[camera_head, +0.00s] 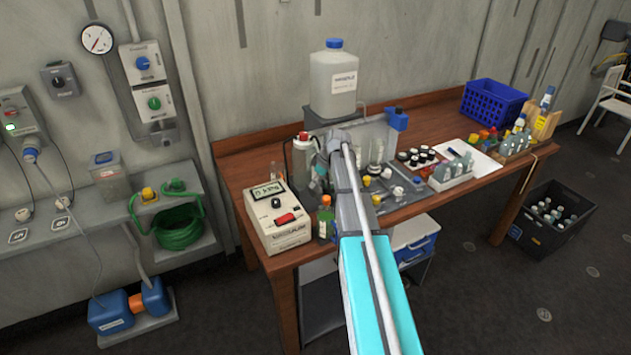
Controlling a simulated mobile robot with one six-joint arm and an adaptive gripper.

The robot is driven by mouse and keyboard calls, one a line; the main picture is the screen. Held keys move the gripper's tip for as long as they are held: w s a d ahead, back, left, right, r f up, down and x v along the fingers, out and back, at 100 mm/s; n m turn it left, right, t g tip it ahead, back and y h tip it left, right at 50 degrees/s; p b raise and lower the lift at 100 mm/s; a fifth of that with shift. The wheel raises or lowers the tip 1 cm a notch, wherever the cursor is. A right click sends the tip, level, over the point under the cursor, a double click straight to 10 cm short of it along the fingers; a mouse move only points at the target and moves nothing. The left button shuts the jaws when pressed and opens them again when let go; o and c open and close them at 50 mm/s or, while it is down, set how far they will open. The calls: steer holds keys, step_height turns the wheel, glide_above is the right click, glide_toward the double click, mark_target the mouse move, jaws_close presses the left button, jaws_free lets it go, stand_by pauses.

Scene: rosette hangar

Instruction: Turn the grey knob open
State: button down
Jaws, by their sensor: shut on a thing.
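My arm reaches from the bottom centre over the wooden bench. My gripper (322,172) is at its far end, among the crowded items in front of the clear tank (378,134). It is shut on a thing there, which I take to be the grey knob. The knob itself is hidden behind my gripper and arm, so its turn angle cannot be told. The fingertips are small and mostly covered.
A white meter box (277,215) and small bottles stand close to my arm on the wooden bench (235,165). A large jug (333,82) stands behind. Wall boxes carry a dark knob (58,82), a blue knob (142,63) and a green knob (153,103).

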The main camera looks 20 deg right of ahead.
steer(key=shift+n, duration=0.4)
steer(key=shift+c, duration=1.5)
jaws_free()
steer(key=shift+m, duration=0.4)
steer(key=shift+a+m+h, duration=0.1)
steer(key=shift+m+h, duration=0.2)
steer(key=shift+m, duration=0.8)
steer(key=m+t+h, duration=0.1)
steer(key=m, duration=0.2)
steer(key=shift+p+v, duration=0.9)
steer(key=p+v, duration=1.1)
steer(key=v, duration=0.1)
